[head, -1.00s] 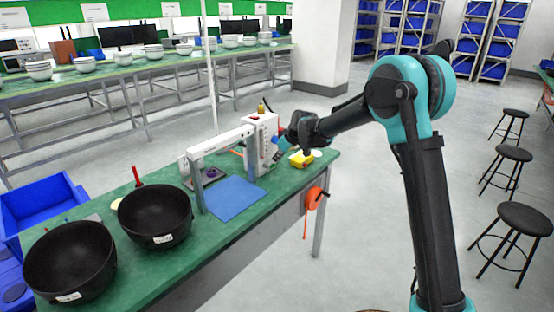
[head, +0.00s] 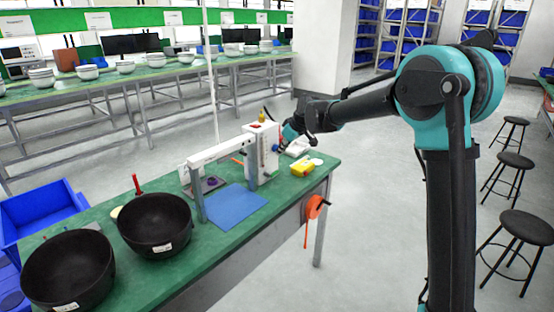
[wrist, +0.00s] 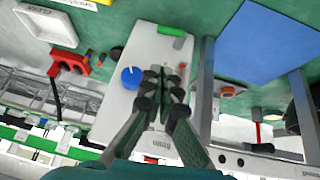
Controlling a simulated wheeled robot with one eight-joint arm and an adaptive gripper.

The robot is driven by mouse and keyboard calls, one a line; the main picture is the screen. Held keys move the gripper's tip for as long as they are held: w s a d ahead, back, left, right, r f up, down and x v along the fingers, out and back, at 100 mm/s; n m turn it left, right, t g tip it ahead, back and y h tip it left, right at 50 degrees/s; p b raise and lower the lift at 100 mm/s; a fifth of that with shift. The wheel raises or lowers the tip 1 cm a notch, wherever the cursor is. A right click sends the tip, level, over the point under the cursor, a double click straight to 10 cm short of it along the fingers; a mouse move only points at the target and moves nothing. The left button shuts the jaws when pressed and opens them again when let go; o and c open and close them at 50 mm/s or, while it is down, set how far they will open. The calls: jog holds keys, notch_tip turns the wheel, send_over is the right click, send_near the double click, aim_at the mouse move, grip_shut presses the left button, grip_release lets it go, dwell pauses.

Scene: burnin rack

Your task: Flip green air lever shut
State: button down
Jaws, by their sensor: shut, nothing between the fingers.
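The green air lever (wrist: 172,31) shows in the wrist view as a short green bar near the top end of the white panel box (wrist: 120,112). It lies crosswise in the picture. My gripper (wrist: 165,72) is shut and empty in front of the panel, below the lever in the picture and apart from it. A blue knob (wrist: 131,77) is left of the fingertips. In the head view, my gripper (head: 285,137) is at the right side of the white box (head: 262,150). I cannot make out the lever there.
A blue mat (head: 236,205) lies in front of a white-and-grey arm frame (head: 220,152). Two black bowls (head: 155,222) stand at the left of the green table. A yellow item (head: 311,164) lies near its right end. An orange reel (head: 314,206) hangs on the table's side.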

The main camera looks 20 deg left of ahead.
jog(key=shift+v, duration=1.95)
